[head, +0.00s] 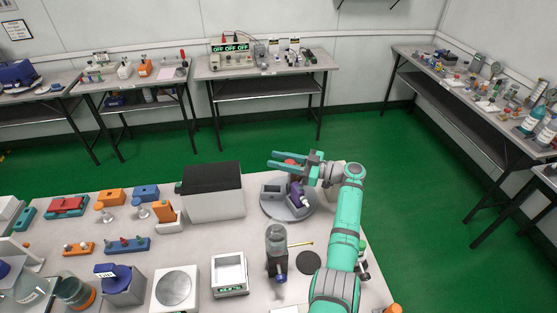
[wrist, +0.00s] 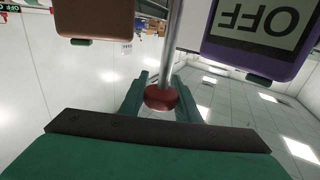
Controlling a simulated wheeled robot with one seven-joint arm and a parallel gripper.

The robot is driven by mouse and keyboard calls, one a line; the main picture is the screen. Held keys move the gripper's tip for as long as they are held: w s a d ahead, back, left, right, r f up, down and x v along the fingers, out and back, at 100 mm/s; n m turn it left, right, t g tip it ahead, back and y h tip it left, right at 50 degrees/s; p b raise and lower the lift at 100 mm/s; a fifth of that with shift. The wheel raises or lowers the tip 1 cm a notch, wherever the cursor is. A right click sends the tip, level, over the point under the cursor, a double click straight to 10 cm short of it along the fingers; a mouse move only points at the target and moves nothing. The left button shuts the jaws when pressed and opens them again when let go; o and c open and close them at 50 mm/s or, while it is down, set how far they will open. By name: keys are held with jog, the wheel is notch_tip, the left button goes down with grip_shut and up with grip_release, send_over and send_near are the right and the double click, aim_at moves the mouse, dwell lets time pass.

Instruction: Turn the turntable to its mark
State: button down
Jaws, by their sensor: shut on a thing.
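The turntable (head: 270,209) is a grey round disc near the back right of the front bench. It bears a grey box-like tester (head: 272,190) and a purple tester (head: 297,193). A red knob (wrist: 161,98) on a metal post (wrist: 172,50) rises between the testers. My gripper (head: 271,159) reaches in from the right above the disc. Its green fingers are shut on the red knob, which also shows between them in the head view (head: 291,161). In the wrist view the purple tester (wrist: 258,30) reads OFF. I cannot make out the turntable's mark.
A dark-topped grey box (head: 213,205) stands just left of the turntable. A clear bottle on a dark stand (head: 276,245) and a black disc (head: 308,262) are in front. Side benches line the walls.

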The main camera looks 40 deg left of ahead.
jog(key=shift+s+f, duration=0.1)
jog(key=shift+s, duration=0.05)
dwell(0.3)
jog(key=c, duration=1.3)
grip_release()
jog(key=shift+c, duration=0.2)
jog(key=v, duration=1)
jog(key=shift+w+d, duration=0.25)
jog(key=shift+d, duration=0.1)
jog(key=shift+c, duration=0.6)
